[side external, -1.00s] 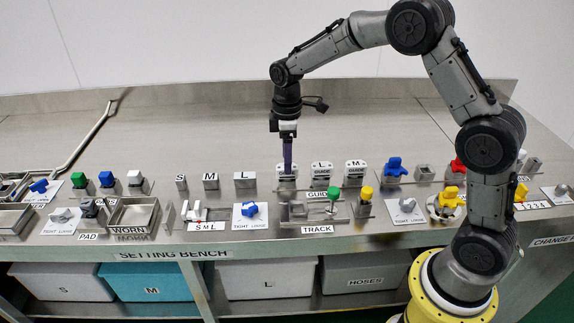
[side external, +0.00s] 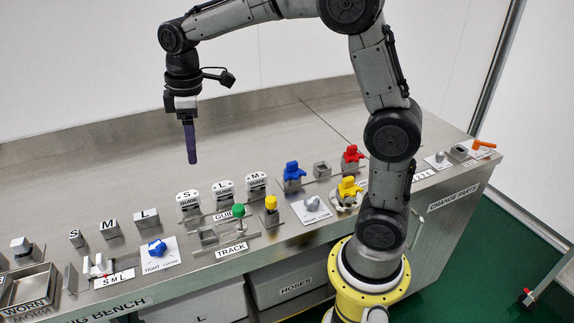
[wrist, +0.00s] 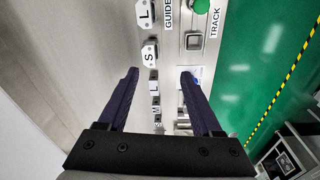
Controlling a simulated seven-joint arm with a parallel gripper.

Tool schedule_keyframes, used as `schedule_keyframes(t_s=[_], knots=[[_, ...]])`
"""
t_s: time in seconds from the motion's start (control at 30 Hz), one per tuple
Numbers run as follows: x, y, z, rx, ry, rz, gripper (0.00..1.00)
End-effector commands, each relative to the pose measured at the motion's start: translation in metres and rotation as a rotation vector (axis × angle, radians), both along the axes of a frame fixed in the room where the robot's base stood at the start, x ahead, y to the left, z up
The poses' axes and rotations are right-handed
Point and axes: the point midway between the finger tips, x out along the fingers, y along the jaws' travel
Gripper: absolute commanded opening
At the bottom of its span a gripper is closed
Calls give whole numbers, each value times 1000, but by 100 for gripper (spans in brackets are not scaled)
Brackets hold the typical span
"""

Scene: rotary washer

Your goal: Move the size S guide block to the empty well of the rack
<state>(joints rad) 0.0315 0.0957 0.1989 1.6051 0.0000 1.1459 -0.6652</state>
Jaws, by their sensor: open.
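The size S guide block (side external: 188,205), a pale block with a black S on its top, stands at the left end of the guide row. The L block (side external: 223,193) and M block (side external: 256,186) stand to its right. My gripper (side external: 191,161) is open and empty, above and apart from the S block. In the wrist view the S block (wrist: 149,54) lies beyond the open purple fingertips (wrist: 159,74), with the L block (wrist: 144,13) farther up. I cannot make out an empty well in the guide row; the block bases are partly hidden.
The track (side external: 208,236) with a green knob (side external: 238,211) lies in front of the guide row. A grey square socket (side external: 321,170) stands between the blue knob (side external: 293,171) and red knob (side external: 352,155). The bench behind the guide row (side external: 120,190) is clear.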

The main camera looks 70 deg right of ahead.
Motion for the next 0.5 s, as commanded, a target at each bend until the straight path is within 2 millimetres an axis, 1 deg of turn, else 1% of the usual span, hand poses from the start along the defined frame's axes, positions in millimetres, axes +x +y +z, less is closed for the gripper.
schedule_keyframes(t_s=[0.03, 0.07, 0.1, 0.17, 0.2, 0.27, 0.3, 0.37, 0.4, 0.5], knots=[[-23, 2, 15, 5, -40, -47, 66], [-35, 3, 21, 9, -60, -78, 66], [-52, 4, 27, 16, -85, -120, 66], [-77, 6, 34, 27, -124, -182, 66], [-93, 7, 38, 36, -151, -222, 66], [-118, 8, 41, 53, -190, -283, 66], [-134, 9, 41, 66, -215, -323, 66], [-158, 10, 38, 86, -252, -382, 66], [-173, 11, 36, 100, -274, -418, 66], [-203, 12, 26, 134, -324, -499, 66]])
